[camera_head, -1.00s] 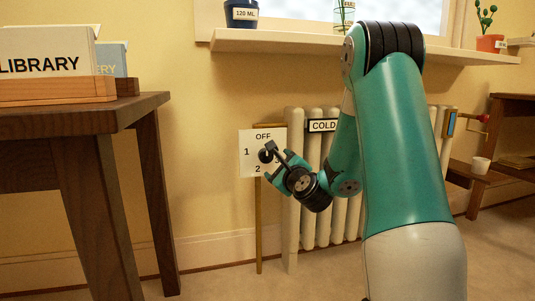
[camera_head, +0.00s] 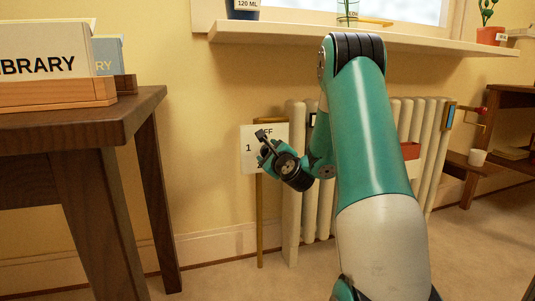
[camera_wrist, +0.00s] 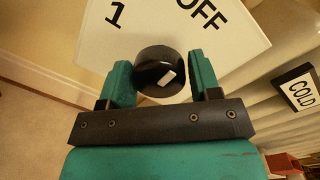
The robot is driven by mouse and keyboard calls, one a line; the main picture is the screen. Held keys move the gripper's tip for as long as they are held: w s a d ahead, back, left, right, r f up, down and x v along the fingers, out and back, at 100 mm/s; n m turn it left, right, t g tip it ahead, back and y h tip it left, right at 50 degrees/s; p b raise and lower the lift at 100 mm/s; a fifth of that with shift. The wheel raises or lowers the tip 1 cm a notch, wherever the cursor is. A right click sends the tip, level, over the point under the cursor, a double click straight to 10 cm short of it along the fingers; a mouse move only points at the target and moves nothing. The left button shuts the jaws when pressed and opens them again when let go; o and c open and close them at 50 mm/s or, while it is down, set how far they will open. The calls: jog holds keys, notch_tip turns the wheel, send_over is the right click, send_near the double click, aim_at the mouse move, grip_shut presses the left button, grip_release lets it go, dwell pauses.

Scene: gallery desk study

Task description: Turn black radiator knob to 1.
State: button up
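The black radiator knob (camera_wrist: 150,62) is in the wrist view, in front of a white plate (camera_wrist: 92,45) marked "1" and "OFF". Its white mark slants up and right, roughly toward "OFF". My gripper (camera_wrist: 160,78) is open, with one teal finger on each side of the knob. Narrow gaps seem to show between fingers and knob; contact is unclear. In the head view, my gripper (camera_head: 268,146) is in front of the plate (camera_head: 247,165), covering part of its lettering. The knob is hard to separate from my fingers there.
A cream radiator (camera_head: 291,215) stands behind my arm. Its "COLD" sign (camera_wrist: 301,91) shows in the wrist view. A wooden desk (camera_head: 80,125) with a "LIBRARY" box (camera_head: 40,60) is on the left. A windowsill (camera_head: 290,38) runs above. The floor in front is clear.

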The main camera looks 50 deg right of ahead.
jog(key=c, duration=0.5)
jog(key=shift+n, duration=0.3)
jog(key=n, duration=0.2)
jog(key=shift+r+n+p, duration=0.1)
jog(key=shift+n+p, duration=0.2)
jog(key=shift+p, duration=0.05)
jog(key=n, duration=0.4)
jog(key=shift+a+g+p, duration=0.15)
jog(key=shift+g+p, duration=0.15)
jog(key=n, duration=0.3)
jog(key=shift+w+n, duration=0.1)
jog(key=shift+n, duration=0.3)
jog(key=shift+a+n+g, duration=0.1)
jog(key=shift+n+g, duration=0.2)
jog(key=shift+n, duration=1.5)
